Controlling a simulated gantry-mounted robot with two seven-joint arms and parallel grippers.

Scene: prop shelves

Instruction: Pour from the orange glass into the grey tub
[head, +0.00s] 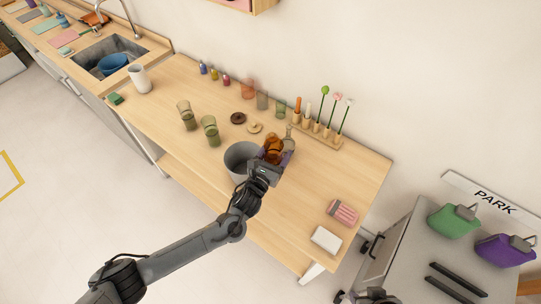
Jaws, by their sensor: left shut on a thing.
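The orange glass (273,146) is held by my left gripper (272,160), which is shut on it. The glass is at the right rim of the grey tub (232,153), close to it in the picture; I cannot tell its exact tilt or whether anything leaves it. The grey tub stands on the wooden table, and my gripper and wrist cover its right side. A dark piece at the bottom edge may be part of my right arm; its gripper is not visible.
A clear bottle (288,141) stands just behind the orange glass. Green glasses (210,130) stand left of the tub. A rack with flowers (318,128) is at the back. A striped pink item (342,213) and white block (325,240) lie at the right. The table's front left is clear.

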